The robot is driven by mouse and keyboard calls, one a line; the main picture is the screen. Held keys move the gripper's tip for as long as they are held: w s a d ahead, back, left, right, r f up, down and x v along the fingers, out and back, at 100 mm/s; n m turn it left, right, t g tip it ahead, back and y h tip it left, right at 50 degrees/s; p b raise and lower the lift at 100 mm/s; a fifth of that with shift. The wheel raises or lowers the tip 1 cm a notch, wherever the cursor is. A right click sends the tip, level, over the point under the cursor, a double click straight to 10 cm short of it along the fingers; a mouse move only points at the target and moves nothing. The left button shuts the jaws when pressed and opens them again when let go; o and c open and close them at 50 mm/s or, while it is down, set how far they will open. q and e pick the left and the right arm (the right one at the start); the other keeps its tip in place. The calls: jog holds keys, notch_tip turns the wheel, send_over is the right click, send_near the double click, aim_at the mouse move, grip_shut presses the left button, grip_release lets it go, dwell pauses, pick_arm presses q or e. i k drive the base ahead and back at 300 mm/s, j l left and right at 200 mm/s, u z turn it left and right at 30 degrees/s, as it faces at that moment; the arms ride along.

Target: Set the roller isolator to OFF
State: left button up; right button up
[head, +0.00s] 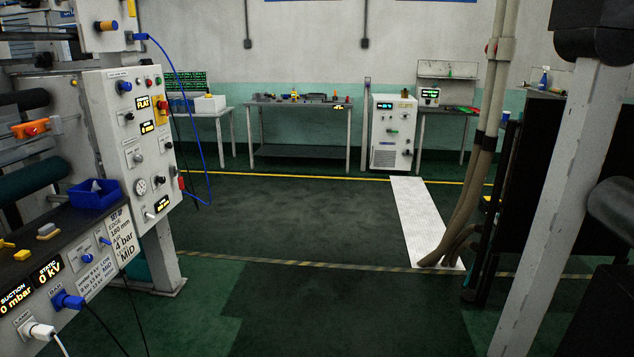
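No label reading roller isolator is legible, so I cannot tell which control it is. The control panel (112,140) of the machine at the left carries several knobs, lamps and small displays. A yellow control with red on it (160,108) sits at its right edge; its setting is too small to read. A red knob (181,184) sticks out lower on the panel's right side. An orange fitting with a red part (30,128) is at the rollers on the far left. Neither of my grippers is in view.
A blue bin (95,196) sits on the machine's dark ledge. Blue and black cables hang beside the panel. Workbenches (300,104) and a white cabinet (392,145) stand along the back wall. A white floor plate (424,215) and pipes are at right. The middle floor is clear.

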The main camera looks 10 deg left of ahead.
aim_at(164, 105)
jog(key=i, duration=2.15)
jog(key=i+u, duration=0.2)
jog(key=i, duration=0.35)
jog(key=i+u, duration=0.2)
jog(key=i, duration=0.3)
jog(key=i+l+u, duration=0.2)
jog(key=i, duration=0.35)
jog(key=i+l+u, duration=0.2)
jog(key=i, duration=0.35)
